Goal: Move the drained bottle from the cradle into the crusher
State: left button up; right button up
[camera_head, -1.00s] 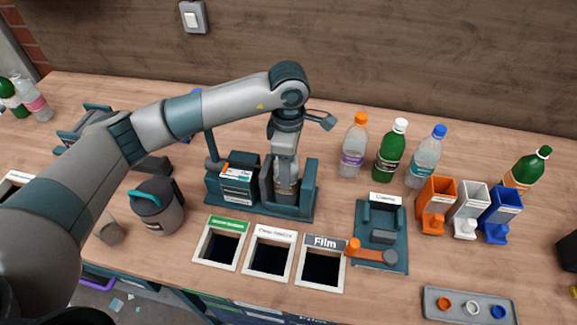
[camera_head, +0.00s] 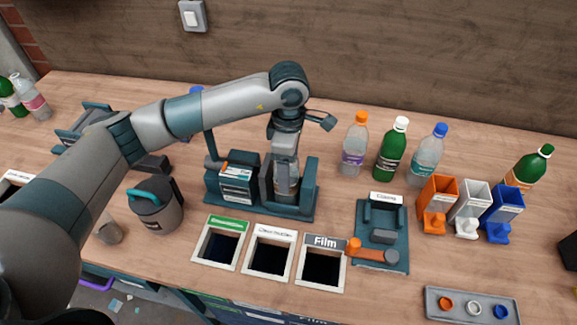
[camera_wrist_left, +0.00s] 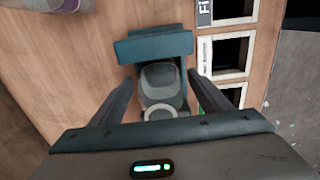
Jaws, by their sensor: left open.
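The clear bottle (camera_wrist_left: 158,82) stands in the teal cradle (camera_head: 308,187), mostly hidden by my gripper in the head view. In the left wrist view it lies between the two fingers of my left gripper (camera_wrist_left: 170,108), with a pale ring at its near end. The fingers are open, one on each side of the bottle, with small gaps showing. In the head view my left gripper (camera_head: 286,172) points down over the cradle. A teal machine (camera_head: 97,108) on the left, partly behind my arm, may be the crusher; no readable label confirms it. My right gripper is not in view.
Three capped bottles (camera_head: 391,150) stand behind a teal device with an orange lever (camera_head: 375,254). Three coloured chutes (camera_head: 467,208) stand to its right. Three framed openings (camera_head: 270,275) lie in front of the cradle. A grey canister (camera_head: 157,210) stands left of the cradle.

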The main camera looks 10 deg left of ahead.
pick_arm(q)
jog(key=shift+r, duration=0.1)
notch_tip(320, 180, up, 8)
jog(key=b, duration=0.3)
jog(key=shift+w+r, duration=0.1)
jog(key=shift+r, duration=0.1)
notch_tip(320, 180, up, 8)
jog(key=shift+f+b, duration=0.1)
jog(key=shift+b, duration=0.85)
jog(key=shift+r, duration=0.5)
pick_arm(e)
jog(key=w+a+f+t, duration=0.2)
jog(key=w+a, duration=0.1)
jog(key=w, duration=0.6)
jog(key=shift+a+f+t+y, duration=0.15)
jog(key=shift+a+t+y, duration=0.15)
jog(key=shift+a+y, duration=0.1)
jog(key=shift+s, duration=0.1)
